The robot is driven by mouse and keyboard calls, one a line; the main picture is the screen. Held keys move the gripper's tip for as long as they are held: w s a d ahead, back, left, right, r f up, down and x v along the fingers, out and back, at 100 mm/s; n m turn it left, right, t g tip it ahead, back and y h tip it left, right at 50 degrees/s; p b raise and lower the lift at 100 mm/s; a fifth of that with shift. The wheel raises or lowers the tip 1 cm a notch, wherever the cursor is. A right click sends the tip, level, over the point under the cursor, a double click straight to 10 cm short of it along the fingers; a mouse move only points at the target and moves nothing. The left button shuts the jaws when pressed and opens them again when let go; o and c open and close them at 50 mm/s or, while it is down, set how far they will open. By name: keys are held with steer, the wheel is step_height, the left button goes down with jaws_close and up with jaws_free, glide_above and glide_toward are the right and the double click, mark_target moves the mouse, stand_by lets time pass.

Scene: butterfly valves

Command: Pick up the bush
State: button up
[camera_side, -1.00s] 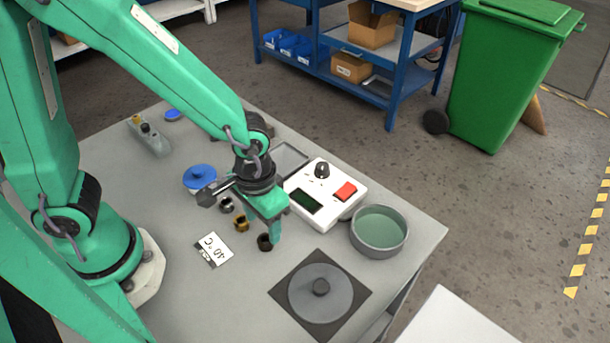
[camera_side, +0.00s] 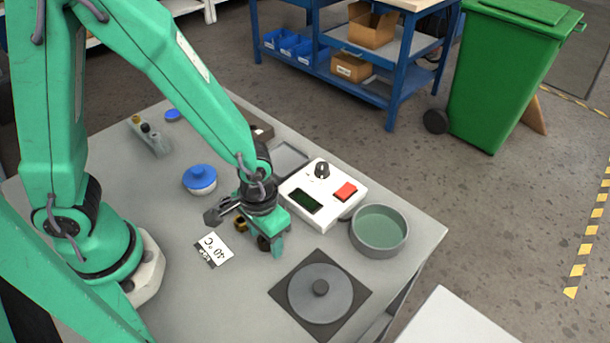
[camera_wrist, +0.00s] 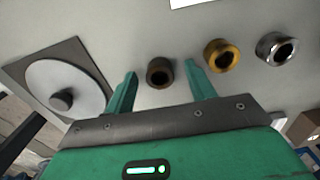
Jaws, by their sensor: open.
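Three short ring-shaped bushes stand on the grey table. The dark brown bush (camera_wrist: 160,72) is between my open fingers in the wrist view, with a gap to each side. In the side view the dark bush (camera_side: 263,243) is partly hidden by my gripper (camera_side: 271,246), which is low over the table. The brass bush (camera_wrist: 221,55) is just right of the right finger in the wrist view, and the brass bush also shows in the side view (camera_side: 240,225). A shiny steel bush (camera_wrist: 275,48) is farther right in the wrist view. My gripper (camera_wrist: 160,76) holds nothing.
A white control box (camera_side: 325,195) with a red button stands close behind my gripper. A round grey pan (camera_side: 379,232) is to the right. A disc on a dark square plate (camera_side: 319,293) lies in front.

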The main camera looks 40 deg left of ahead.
stand_by(0.3)
steer(key=c, duration=1.1)
steer(key=shift+r, duration=0.15)
steer(key=shift+r, duration=1.95)
steer(key=s+d+r, duration=0.2)
steer(key=s, duration=0.1)
steer(key=s+d+r, duration=0.1)
steer(key=s+r, duration=0.1)
steer(key=s, duration=0.2)
steer(key=s+d+r, duration=0.2)
steer(key=s, duration=0.1)
steer(key=shift+s+d+r, duration=0.15)
steer(key=shift+d+r, duration=0.15)
steer(key=shift+r, duration=0.1)
